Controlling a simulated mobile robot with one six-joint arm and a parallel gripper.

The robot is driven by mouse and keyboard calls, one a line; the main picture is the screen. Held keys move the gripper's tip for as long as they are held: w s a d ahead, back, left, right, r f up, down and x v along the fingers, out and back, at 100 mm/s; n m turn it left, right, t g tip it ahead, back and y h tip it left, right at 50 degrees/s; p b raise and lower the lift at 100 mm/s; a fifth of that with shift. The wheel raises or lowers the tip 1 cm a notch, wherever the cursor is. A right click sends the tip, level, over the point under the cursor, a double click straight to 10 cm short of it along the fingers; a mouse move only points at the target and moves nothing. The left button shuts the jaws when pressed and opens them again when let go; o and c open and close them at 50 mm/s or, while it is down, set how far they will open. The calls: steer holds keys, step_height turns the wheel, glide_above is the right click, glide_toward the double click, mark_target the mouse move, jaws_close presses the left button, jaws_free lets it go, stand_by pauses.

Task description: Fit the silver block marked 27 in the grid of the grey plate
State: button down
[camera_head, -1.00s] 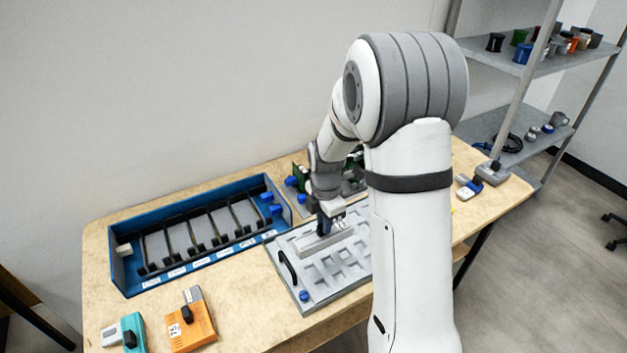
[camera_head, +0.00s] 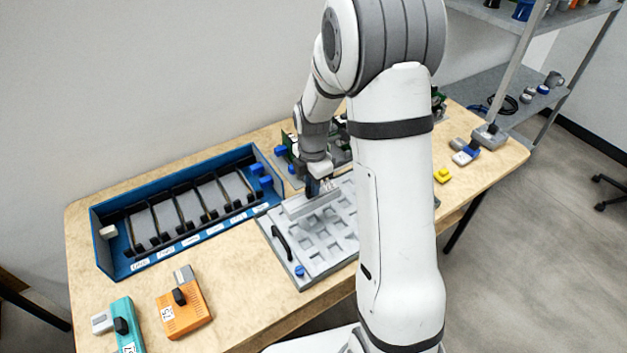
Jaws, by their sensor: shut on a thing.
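The grey plate (camera_head: 304,266) lies on the wooden table, with a grid of square recesses and a black handle on its left side. My gripper (camera_head: 318,190) is over the plate's back part and points down. It is shut on a silver block (camera_head: 303,207), a long flat bar at the back left of the grid. The block's mark cannot be read here. I cannot tell whether the block touches the plate or hangs just above it. My arm hides the right part of the plate.
A blue rack (camera_head: 118,268) with several slots stands at the back left. An orange module (camera_head: 184,309) and a teal module (camera_head: 124,318) lie at the front left. Green boards (camera_head: 290,143) are behind my gripper. A yellow piece (camera_head: 442,175) and a blue-grey part (camera_head: 466,154) lie on the right.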

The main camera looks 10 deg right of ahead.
mark_target(313, 202)
steer(key=shift+f+b, duration=2.3)
steer(key=shift+f, duration=1.25)
steer(key=shift+f+b, duration=0.25)
steer(key=shift+b, duration=0.05)
steer(key=c, duration=1.3)
jaws_free()
steer(key=c, duration=0.3)
steer(key=shift+c, duration=0.2)
steer(key=shift+r+p, duration=1.15)
steer(key=shift+r, duration=0.9)
steer(key=shift+r+p, duration=2.15)
steer(key=shift+r, duration=1.3)
